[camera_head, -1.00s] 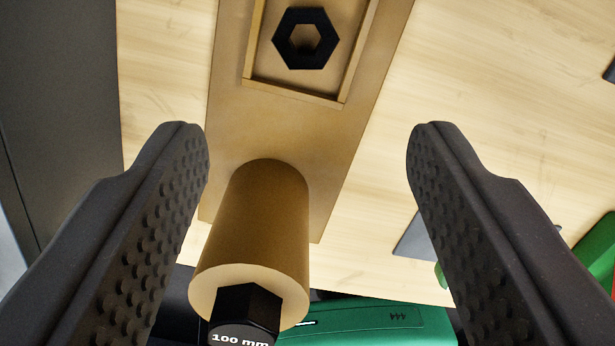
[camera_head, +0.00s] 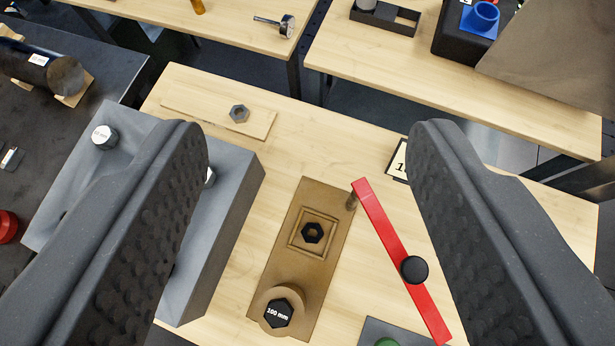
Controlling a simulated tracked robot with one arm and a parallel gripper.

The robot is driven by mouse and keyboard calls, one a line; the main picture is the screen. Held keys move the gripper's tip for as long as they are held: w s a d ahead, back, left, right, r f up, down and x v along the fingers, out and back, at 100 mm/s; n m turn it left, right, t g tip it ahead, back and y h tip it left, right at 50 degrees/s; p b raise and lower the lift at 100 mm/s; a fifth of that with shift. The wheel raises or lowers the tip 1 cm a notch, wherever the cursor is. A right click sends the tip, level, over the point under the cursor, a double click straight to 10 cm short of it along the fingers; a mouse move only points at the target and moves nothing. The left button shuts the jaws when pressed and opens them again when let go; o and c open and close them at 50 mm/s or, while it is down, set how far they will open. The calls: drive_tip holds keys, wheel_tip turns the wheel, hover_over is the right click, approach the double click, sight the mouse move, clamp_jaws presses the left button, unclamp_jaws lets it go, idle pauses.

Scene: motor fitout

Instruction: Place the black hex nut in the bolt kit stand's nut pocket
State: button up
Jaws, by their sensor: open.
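The bolt kit stand (camera_head: 283,258) is a brown plate on the wooden table below my gripper. A black hex nut (camera_head: 304,231) lies flat inside its square raised-rim nut pocket (camera_head: 330,248). At the stand's near end, a black hex bolt head marked 100 mm (camera_head: 279,313) sits in a round brown post (camera_head: 263,299). My gripper (camera_head: 308,130) is open and empty, high above the table, with its fingers left and right of the stand in the picture.
A grey block (camera_head: 228,222) with bolt heads stands left of the stand. A red bar (camera_head: 380,222) with a black knob (camera_head: 414,269) is close on the right. A second dark hex nut (camera_head: 239,113) sits on a thin wooden board (camera_head: 200,106) farther back.

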drive_tip(key=s+r+t, duration=0.4)
drive_tip(key=s+r, duration=0.3)
drive_tip(key=r, duration=0.6)
drive_tip(key=shift+d, duration=0.25)
drive_tip(key=shift+f, duration=0.1)
